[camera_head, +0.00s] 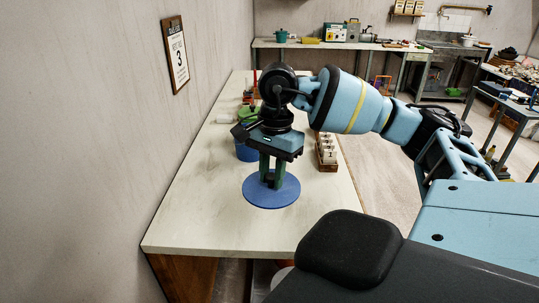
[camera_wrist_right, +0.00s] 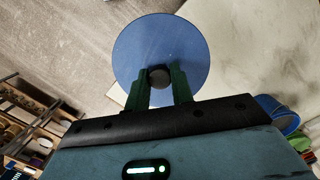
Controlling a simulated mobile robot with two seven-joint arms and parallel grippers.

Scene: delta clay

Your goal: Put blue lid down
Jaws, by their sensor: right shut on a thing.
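The blue lid (camera_head: 272,193) is a flat round disc with a dark knob. My right gripper (camera_head: 270,184) is above it, fingers pointing down. In the right wrist view the green fingers of my right gripper (camera_wrist_right: 160,88) are shut on the knob of the blue lid (camera_wrist_right: 160,40). The lid looks level and is at or just above the worktop; I cannot tell whether it touches. A blue pot (camera_head: 246,152) stands behind my right gripper, partly hidden by it, and its rim also shows in the wrist view (camera_wrist_right: 283,122). My left gripper is not in view.
The long pale worktop (camera_head: 190,220) is clear in front and left of the lid. A wooden rack (camera_head: 327,155) with small white-labelled items stands to the right. Green and red things (camera_head: 225,116) stand farther back. A wall with a sign (camera_head: 176,55) borders the left.

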